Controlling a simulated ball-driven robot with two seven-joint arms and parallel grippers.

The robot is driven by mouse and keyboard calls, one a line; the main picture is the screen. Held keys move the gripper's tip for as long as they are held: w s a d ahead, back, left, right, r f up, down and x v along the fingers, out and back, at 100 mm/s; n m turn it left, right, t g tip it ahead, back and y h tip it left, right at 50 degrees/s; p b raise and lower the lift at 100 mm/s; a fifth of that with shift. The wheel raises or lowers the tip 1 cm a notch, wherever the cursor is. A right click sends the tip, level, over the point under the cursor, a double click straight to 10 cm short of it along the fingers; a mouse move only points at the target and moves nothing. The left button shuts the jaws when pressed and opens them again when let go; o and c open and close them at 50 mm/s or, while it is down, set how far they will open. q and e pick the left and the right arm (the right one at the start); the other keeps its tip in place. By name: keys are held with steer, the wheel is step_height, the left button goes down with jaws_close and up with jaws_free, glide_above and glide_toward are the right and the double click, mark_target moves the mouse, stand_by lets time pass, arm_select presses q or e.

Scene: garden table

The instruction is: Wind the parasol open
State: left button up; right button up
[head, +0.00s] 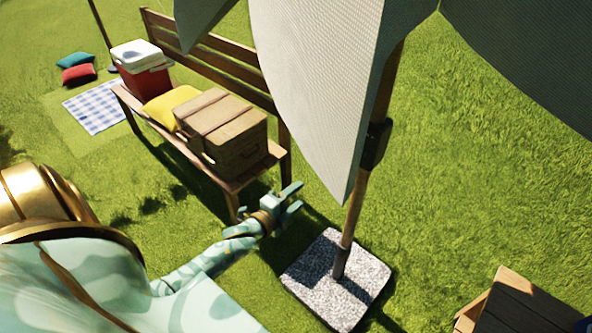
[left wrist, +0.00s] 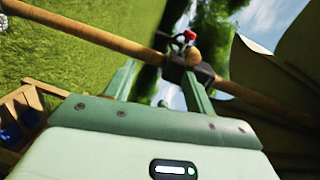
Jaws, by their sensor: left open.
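The parasol's pale canopy (head: 310,90) hangs in steep, folded-down panels around its wooden pole (head: 354,207). A black crank housing (head: 375,145) sits on the pole below the canopy. In the left wrist view, the black housing (left wrist: 204,73) and a round wooden knob (left wrist: 194,57) show just beyond the fingers. My left gripper (head: 296,197) is open and empty, left of the pole and apart from it in the head view. In the left wrist view its open fingers (left wrist: 159,70) point toward the pole near the housing. My right gripper is not in view.
The pole stands in a speckled stone base (head: 318,262) on grass.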

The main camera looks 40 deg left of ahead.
arm_select(q)
steer(key=m+t, duration=0.1)
glide_toward(320, 163)
steer(key=shift+m+h, duration=0.3)
steer(key=shift+h, duration=0.1)
steer(key=w+b, duration=0.1)
steer(key=w, duration=0.2)
steer(key=w+b, duration=0.1)
steer(key=w, duration=0.2)
steer(key=w+b, duration=0.2)
steer(key=w, duration=0.2)
steer(key=shift+d, duration=0.3)
steer(key=shift+w+r+b, duration=0.15)
steer(key=shift+w+b, duration=0.25)
steer(key=shift+w, duration=0.55)
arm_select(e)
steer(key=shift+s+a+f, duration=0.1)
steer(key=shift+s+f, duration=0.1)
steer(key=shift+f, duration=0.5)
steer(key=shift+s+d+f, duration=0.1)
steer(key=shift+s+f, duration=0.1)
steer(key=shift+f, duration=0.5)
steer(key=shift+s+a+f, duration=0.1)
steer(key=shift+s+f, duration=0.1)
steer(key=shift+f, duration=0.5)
